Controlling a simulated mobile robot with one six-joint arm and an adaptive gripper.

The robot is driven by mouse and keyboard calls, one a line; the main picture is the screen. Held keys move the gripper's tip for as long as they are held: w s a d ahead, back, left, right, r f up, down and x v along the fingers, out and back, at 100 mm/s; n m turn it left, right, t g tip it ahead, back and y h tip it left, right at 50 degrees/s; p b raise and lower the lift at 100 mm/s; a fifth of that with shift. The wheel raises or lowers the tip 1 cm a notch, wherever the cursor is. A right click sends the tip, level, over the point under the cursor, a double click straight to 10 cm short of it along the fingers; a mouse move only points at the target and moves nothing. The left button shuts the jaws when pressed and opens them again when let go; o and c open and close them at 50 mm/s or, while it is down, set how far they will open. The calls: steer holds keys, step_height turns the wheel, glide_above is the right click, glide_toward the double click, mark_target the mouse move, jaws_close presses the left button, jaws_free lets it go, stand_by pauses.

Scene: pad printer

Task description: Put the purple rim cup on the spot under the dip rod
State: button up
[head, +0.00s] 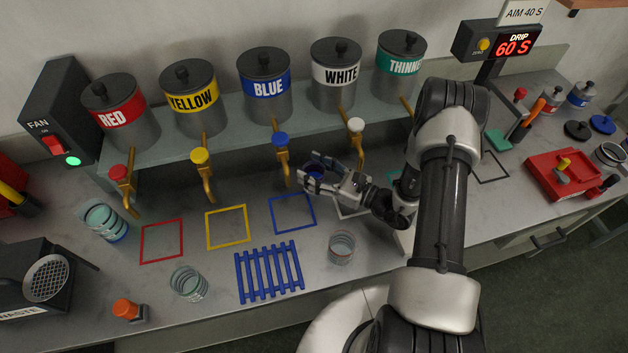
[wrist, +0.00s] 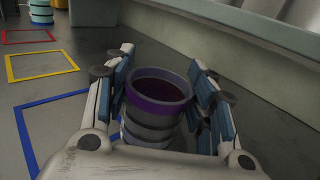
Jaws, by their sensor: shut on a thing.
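The purple rim cup (wrist: 158,92) sits between the fingers of my gripper (wrist: 160,72). It is a grey banded cup with a purple band below its rim and a dark inside. In the head view, my gripper (head: 309,176) is shut around the cup (head: 316,170), just right of the blue tap. Whether the cup touches the counter is hard to tell. A dark square outline (head: 493,167) lies on the counter at the right, by the drip display. I cannot make out a dip rod; my arm hides part of that area.
Taps such as the blue one (head: 281,140) and yellow one (head: 201,157) hang from the paint shelf (head: 228,140). The blue rack (head: 269,271), a clear cup stack (head: 342,247) and a red tray (head: 562,176) stand on the counter. The blue square (head: 293,213) is empty.

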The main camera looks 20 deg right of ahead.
steer(key=c, duration=0.9)
steer(key=shift+o, duration=0.2)
steer(key=shift+r, duration=0.1)
